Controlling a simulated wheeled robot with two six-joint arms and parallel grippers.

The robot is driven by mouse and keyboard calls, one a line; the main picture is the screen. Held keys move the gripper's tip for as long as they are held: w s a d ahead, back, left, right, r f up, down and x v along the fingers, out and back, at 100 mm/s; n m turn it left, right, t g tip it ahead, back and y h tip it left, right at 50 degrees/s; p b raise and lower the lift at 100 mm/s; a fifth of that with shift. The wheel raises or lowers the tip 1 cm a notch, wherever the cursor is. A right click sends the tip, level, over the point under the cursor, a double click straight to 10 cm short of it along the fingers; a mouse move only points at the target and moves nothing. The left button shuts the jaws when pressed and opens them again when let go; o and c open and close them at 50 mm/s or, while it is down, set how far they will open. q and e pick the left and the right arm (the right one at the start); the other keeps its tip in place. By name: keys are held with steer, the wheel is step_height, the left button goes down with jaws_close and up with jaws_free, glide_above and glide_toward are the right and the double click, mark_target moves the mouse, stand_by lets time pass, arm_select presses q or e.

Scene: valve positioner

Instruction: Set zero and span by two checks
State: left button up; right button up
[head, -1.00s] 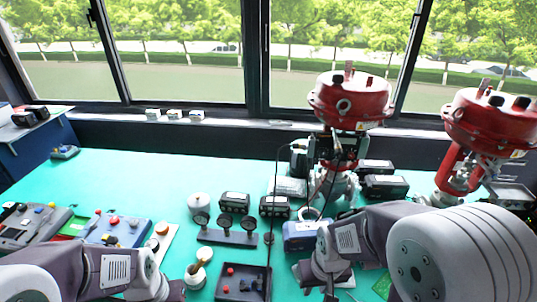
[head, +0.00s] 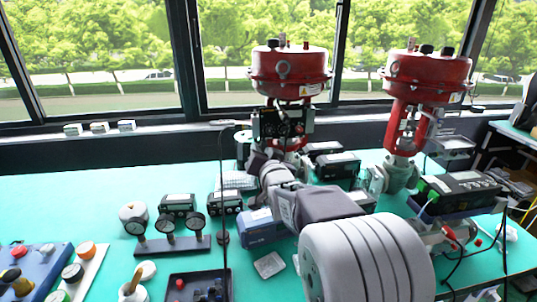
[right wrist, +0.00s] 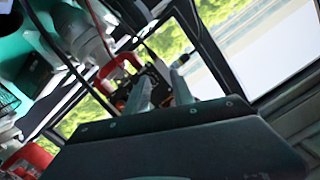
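Two red valve actuators (head: 290,72) and (head: 427,77) stand upright on the teal bench (head: 60,190). A dark positioner box (head: 290,123) with small fittings is mounted below the left actuator. My right gripper (head: 258,158) is raised just in front of and below this box; its fingers are largely hidden by my wrist. In the right wrist view two grey fingers (right wrist: 162,88) stand apart with a gap, pointing toward dark parts and a red yoke (right wrist: 117,72). Whether they touch anything cannot be told. My left gripper is out of view.
A three-gauge stand (head: 172,243), a blue box (head: 262,228) and black meters (head: 178,204) sit in front of the valves. A dark tray (head: 200,287) lies at the front. A thin black cable rises left of the positioner.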

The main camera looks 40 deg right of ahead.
mark_target(270, 132)
steer(key=w+d, duration=0.2)
steer(key=w+d+h, duration=0.1)
steer(key=w+d, duration=0.1)
steer(key=d, duration=0.1)
steer(key=w+d+r+m+h, duration=0.1)
steer(key=w+d, duration=0.1)
steer(key=shift+w+d+b, duration=0.15)
steer(key=shift+d+b, duration=0.25)
jaws_close()
